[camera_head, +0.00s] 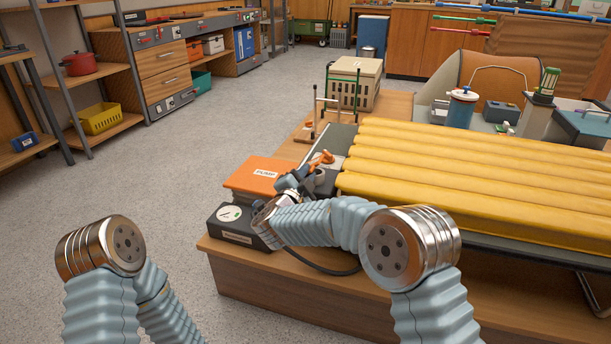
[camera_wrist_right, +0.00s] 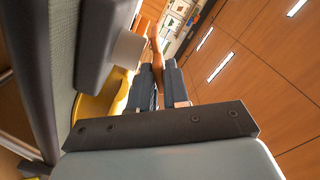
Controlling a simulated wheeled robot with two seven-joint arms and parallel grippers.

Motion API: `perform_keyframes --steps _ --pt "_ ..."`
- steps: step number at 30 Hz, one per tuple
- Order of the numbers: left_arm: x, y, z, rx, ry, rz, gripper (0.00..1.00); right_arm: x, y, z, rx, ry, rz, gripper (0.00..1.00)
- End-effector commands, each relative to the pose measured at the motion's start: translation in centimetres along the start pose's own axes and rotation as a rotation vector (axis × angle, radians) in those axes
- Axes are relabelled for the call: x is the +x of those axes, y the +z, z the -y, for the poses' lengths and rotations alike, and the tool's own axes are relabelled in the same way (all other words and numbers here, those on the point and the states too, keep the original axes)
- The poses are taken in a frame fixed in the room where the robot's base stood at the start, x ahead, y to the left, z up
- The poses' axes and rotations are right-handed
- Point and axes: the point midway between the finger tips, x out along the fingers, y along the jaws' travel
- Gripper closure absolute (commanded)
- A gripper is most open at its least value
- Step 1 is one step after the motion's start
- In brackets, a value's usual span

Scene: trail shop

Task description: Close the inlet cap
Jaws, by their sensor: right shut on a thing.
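The orange inlet cap (camera_head: 322,159) shows just past my right gripper, by the light valve plate (camera_head: 334,161) at the near left end of the yellow air mattress (camera_head: 440,180). My right gripper (camera_head: 303,178) is shut on an orange part, seemingly the cap. In the right wrist view the orange part (camera_wrist_right: 156,45) stands upright between the two dark fingers (camera_wrist_right: 160,85), beside a pale grey round piece (camera_wrist_right: 127,48). The inlet opening is hidden, and I cannot tell how the cap sits to it. My left arm shows at the lower left; its gripper is out of view.
An orange pump box (camera_head: 258,176) and a black gauge box (camera_head: 233,224) stand left of my right gripper, with a dark hose (camera_head: 325,270) below. A thin-posted stand (camera_head: 318,112) and a beige crate (camera_head: 354,83) are behind. The floor at left is clear.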

Motion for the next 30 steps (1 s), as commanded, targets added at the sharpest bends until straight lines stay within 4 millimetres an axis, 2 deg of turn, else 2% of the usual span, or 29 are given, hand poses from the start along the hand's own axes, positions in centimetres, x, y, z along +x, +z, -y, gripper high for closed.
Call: perform_keyframes --steps 8,21,30 --pt "1.9 0.1 0.5 0.001 0.003 0.004 0.35 0.0 0.3 -0.7 0.071 0.0 0.0 1.0" --pt "7.8 0.5 2.2 0.004 0.013 0.013 0.35 0.0 0.6 -1.9 0.392 0.001 -0.002 1.0" --pt "10.5 0.3 3.1 0.002 0.013 0.005 0.35 0.0 0.7 -2.2 0.572 0.002 0.0 1.0"
